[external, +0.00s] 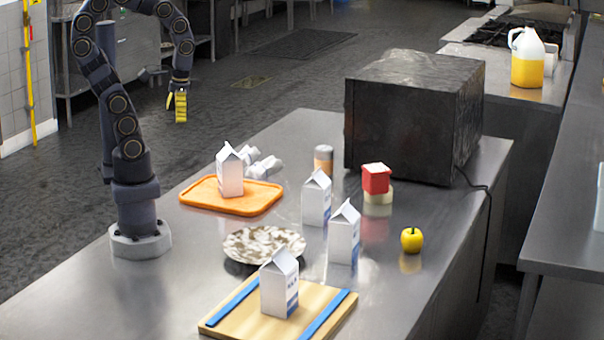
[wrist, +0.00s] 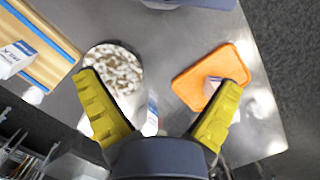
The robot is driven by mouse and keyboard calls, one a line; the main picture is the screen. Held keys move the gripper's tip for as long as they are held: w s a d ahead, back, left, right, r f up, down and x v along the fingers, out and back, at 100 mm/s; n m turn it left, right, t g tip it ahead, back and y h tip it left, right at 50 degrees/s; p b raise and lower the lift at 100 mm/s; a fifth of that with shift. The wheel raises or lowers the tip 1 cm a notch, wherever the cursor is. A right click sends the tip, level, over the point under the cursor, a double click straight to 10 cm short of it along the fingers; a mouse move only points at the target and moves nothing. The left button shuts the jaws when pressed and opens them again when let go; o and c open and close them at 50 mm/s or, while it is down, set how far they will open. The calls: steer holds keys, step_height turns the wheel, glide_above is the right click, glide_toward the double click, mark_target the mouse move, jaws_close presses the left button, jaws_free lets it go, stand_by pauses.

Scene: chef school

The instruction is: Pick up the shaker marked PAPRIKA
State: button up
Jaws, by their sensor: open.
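My gripper (external: 180,107) hangs high at the left, pointing down, clear of everything on the counter. In the wrist view my gripper (wrist: 160,82) has its two yellow fingers spread wide with nothing between them. A small upright cylinder (external: 323,160) with a grey top and an orange-brown body stands behind the cartons, near the black oven. It looks like a shaker, but its marking is too small to read. White objects (external: 262,165) lie behind the orange tray; I cannot tell if they are shakers. No PAPRIKA label is legible in either view.
An orange tray (external: 262,208) bears a carton (external: 230,172). Several other cartons stand around, one on the wooden board (external: 225,322). A speckled plate (external: 240,250), a red-and-cream item (external: 376,180), a yellow apple-shaped item (external: 411,240) and a black oven (external: 400,120) share the counter.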

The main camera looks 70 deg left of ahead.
steer(key=w+a+f+n+t, duration=0.1)
steer(key=w+a+n+t, duration=0.1)
steer(key=w, duration=1.3)
steer(key=w+a+f+n+t, duration=0.1)
steer(key=w+f, duration=0.1)
steer(key=w, duration=1.4)
steer(key=n+t+y, duration=0.2)
steer(key=n+y, duration=0.1)
steer(key=n, duration=0.3)
glide_above(323, 158)
steer(key=s, duration=0.1)
step_height(323, 158, down, 16)
steer(key=shift+d+r, duration=0.1)
steer(key=shift+r, duration=0.15)
steer(key=shift+w+a+f+n, duration=0.1)
steer(key=shift+a+f+n, duration=0.2)
steer(key=shift+a+f, duration=0.15)
steer(key=shift+x, duration=3.45)
steer(key=c, duration=1.2)
